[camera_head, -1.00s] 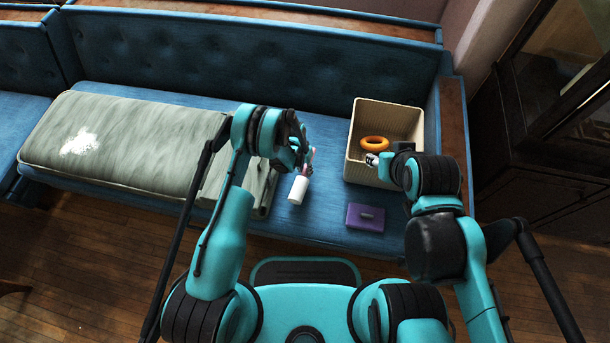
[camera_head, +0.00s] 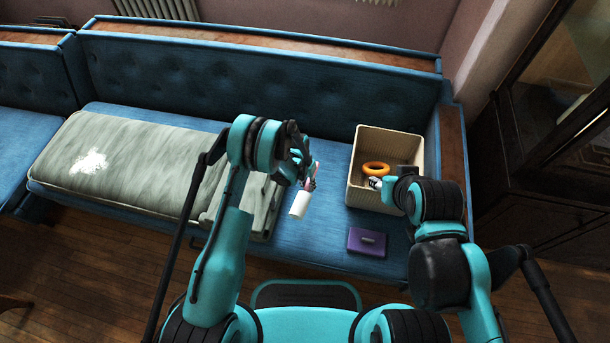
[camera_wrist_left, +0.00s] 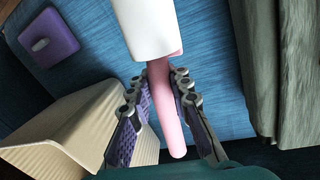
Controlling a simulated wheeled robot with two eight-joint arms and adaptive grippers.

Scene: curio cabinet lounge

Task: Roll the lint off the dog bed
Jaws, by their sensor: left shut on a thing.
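The lint roller has a white roll (camera_head: 299,204) and a pink handle (camera_wrist_left: 168,115). My left gripper (camera_head: 307,180) is shut on the handle; the left wrist view shows its two fingers either side of it. The roller is over the blue bench, just right of the dog bed. The dog bed (camera_head: 140,160) is a long grey-green pad on the bench, with a white lint patch (camera_head: 90,162) near its left end. My left arm hides part of its right end. My right gripper (camera_head: 378,183) is at the basket's near side; its finger opening is too small to tell.
A beige basket (camera_head: 357,160) with an orange ring (camera_head: 376,168) stands on the bench (camera_head: 325,230) at the right. A purple box (camera_head: 367,242) lies in front of it. The bench's backrest (camera_head: 270,80) closes off the back. A dark cabinet (camera_head: 540,170) stands at far right.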

